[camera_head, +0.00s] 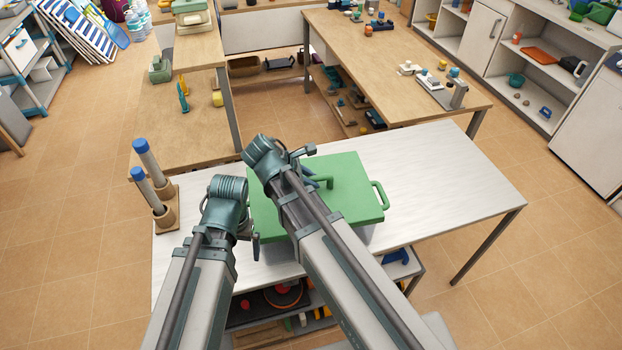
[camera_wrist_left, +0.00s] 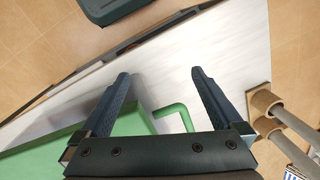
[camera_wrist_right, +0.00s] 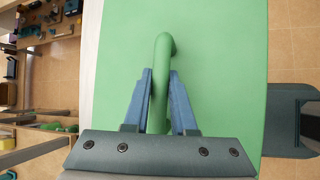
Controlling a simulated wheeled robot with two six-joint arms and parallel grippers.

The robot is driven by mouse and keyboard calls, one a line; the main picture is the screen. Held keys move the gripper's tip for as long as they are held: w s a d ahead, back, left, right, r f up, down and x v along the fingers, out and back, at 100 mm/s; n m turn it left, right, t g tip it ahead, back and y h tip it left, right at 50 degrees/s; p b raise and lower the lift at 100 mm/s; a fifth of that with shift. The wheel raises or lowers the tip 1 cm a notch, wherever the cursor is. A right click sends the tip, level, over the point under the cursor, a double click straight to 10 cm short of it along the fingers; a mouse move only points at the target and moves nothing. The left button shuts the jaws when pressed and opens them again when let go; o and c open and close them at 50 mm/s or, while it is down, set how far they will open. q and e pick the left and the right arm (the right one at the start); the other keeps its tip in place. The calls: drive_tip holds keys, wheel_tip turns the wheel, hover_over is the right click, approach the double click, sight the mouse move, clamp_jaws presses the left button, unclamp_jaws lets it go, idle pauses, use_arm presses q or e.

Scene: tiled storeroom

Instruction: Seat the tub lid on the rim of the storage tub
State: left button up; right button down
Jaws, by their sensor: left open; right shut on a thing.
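The green tub lid (camera_head: 345,200) lies roughly level over the pale storage tub (camera_head: 358,240) on the white table. Only a strip of the tub shows under the lid's near edge; I cannot tell whether the lid touches the rim all round. My right gripper (camera_wrist_right: 161,78) is shut on the lid's middle handle (camera_wrist_right: 163,55). My left gripper (camera_wrist_left: 160,73) is open and empty near the lid's left end. In the left wrist view a green side handle (camera_wrist_left: 178,110) shows between its fingers, apart from them. My arms hide the lid's left part in the head view.
A wooden stand (camera_head: 168,207) with two blue-capped grey posts stands at the white table's left end. The white table (camera_head: 450,185) is clear to the right of the tub. Wooden workbenches (camera_head: 400,65) stand beyond, and a shelf with small items is below.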

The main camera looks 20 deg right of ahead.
use_arm(q)
drive_tip(key=shift+f+b, duration=1.15)
drive_tip(key=shift+f, duration=0.15)
use_arm(e)
drive_tip(key=shift+f, duration=1.3)
drive_tip(key=c, duration=0.7)
unclamp_jaws()
use_arm(q)
drive_tip(key=shift+r, duration=0.15)
use_arm(e)
drive_tip(key=shift+o, duration=0.2)
drive_tip(key=shift+r, duration=0.15)
